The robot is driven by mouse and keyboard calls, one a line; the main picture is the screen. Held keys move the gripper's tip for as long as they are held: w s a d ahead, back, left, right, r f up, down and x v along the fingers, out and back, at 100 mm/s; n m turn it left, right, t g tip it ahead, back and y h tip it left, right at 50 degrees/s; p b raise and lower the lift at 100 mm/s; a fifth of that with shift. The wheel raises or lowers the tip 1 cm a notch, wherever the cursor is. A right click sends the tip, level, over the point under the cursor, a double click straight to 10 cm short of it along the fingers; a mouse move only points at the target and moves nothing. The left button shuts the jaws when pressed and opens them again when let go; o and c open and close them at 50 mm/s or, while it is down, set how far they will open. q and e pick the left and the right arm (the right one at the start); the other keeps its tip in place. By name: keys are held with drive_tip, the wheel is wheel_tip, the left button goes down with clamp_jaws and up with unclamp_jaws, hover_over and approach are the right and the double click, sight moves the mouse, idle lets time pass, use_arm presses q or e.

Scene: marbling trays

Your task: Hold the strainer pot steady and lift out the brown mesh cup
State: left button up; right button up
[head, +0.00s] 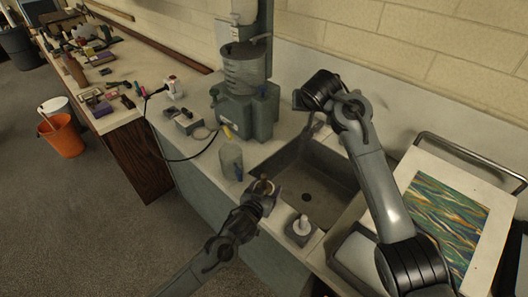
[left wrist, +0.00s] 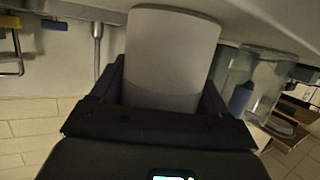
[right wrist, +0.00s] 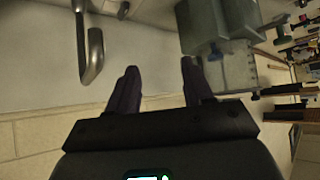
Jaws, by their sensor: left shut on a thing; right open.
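My left gripper (head: 262,189) is at the front edge of the sink. In the left wrist view, its fingers are closed around a smooth pale cylinder (left wrist: 172,55), which looks like the strainer pot. In the head view only a small brownish top (head: 264,185) shows between the fingers; it may be the brown mesh cup, but it is too small to be sure. My right gripper lies beyond the sink, mostly hidden by its own arm in the head view. In the right wrist view it (right wrist: 157,85) is open with nothing between its fingers.
The sink (head: 312,190) is empty, with a tap showing in the right wrist view (right wrist: 92,50). A marbled sheet (head: 445,215) lies in a tray at right.

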drive_tip(key=s+a+f+g, duration=0.4)
drive_tip(key=a, duration=0.1)
drive_tip(key=g, duration=0.5)
hover_over(264, 176)
drive_tip(key=f, duration=0.3)
drive_tip(key=shift+w+d+f, duration=0.15)
drive_tip(key=shift+w, duration=0.15)
drive_tip(key=shift+s+f+g, duration=0.2)
drive_tip(key=shift+g, duration=0.1)
wheel_tip(264, 176, down, 12)
drive_tip(key=shift+r, duration=0.25)
clamp_jaws()
